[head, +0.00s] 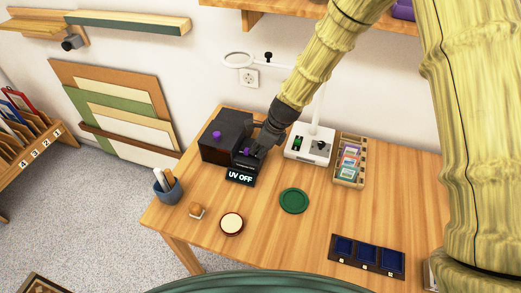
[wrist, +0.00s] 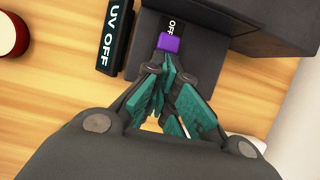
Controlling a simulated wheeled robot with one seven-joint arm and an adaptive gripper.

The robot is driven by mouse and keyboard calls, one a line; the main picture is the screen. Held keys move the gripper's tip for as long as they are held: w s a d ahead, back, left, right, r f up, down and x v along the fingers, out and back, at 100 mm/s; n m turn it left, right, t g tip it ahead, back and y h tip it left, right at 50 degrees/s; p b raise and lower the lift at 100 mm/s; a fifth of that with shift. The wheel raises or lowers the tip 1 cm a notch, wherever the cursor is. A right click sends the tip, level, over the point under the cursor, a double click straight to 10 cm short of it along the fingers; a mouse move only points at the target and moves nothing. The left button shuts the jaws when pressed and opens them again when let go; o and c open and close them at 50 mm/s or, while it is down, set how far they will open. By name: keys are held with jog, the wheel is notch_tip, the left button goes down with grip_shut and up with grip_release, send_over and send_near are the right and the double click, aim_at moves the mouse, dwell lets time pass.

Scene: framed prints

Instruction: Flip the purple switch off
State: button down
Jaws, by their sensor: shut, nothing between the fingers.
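The purple switch (head: 247,152) sits on the low front part of a black box (head: 228,130) on the wooden table. In the wrist view the purple switch (wrist: 174,42) lies beside a white "OFF" label. A black sign (head: 240,177) in front of the box reads "UV OFF", and the sign (wrist: 115,38) also shows in the wrist view. My gripper (head: 256,148) is at the right of the switch. In the wrist view its teal-padded fingertips (wrist: 168,62) are shut and empty, just below the switch. I cannot tell if they touch it.
A purple knob (head: 216,134) is on top of the box. A white lamp base (head: 309,145) and a wooden card rack (head: 349,162) stand to the right. A green disc (head: 293,201), a round red-rimmed pot (head: 232,224), a stamp (head: 196,211) and a pen cup (head: 168,189) are nearer the front.

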jog(key=d, duration=0.2)
jog(key=s+d+p, duration=0.1)
jog(key=d, duration=0.1)
jog(key=shift+s+d+r, duration=0.1)
jog(key=b+v, duration=0.1)
jog(key=v, duration=0.8)
jog(key=shift+r+b, duration=0.4)
